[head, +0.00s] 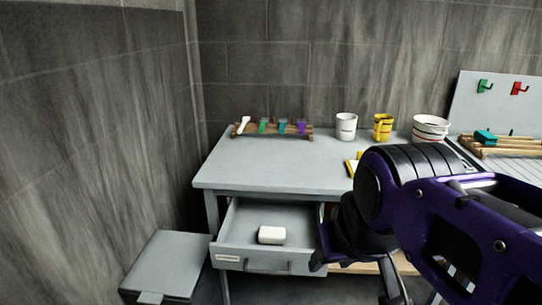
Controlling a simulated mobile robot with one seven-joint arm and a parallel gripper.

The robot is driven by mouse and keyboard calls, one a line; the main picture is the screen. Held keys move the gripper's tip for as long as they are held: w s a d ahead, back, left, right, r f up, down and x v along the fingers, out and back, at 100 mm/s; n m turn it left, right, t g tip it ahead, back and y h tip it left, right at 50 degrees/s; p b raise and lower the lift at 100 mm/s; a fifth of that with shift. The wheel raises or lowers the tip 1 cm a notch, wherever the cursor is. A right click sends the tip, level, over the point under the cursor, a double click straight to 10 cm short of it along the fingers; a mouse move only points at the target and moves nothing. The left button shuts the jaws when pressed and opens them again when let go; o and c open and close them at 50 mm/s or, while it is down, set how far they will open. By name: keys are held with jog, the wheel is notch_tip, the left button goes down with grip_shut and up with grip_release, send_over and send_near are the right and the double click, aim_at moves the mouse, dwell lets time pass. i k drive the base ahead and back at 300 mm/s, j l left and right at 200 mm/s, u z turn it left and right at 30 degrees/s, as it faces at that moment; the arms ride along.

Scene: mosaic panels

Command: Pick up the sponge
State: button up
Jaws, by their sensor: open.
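A white block (271,235), which may be the sponge, lies in the open drawer (238,218) under the grey table. A small yellow item (352,167) lies on the tabletop, partly hidden behind my arm; I cannot tell what it is. A teal block (485,137) rests on a wooden rack at the far right. My gripper (356,280) is open, low in front of the table and right of the drawer. No object shows between its fingers, though my purple arm hides much of that area.
The grey table (240,170) carries a wooden rack (272,132) with coloured vials, a white mug (346,126), a yellow mug (382,127) and a striped bowl (430,128). A grey lidded bin (168,265) stands left of the drawer. The tabletop's front left is clear.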

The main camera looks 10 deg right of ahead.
aim_at(276, 235)
jog(key=z, duration=1.35)
jog(key=u, duration=1.4)
jog(key=i+z, duration=0.4)
jog(key=i, duration=0.15)
jog(key=k+l, duration=0.15)
jog(key=k, duration=0.15)
jog(key=i+j, duration=0.1)
jog(key=i, duration=0.2)
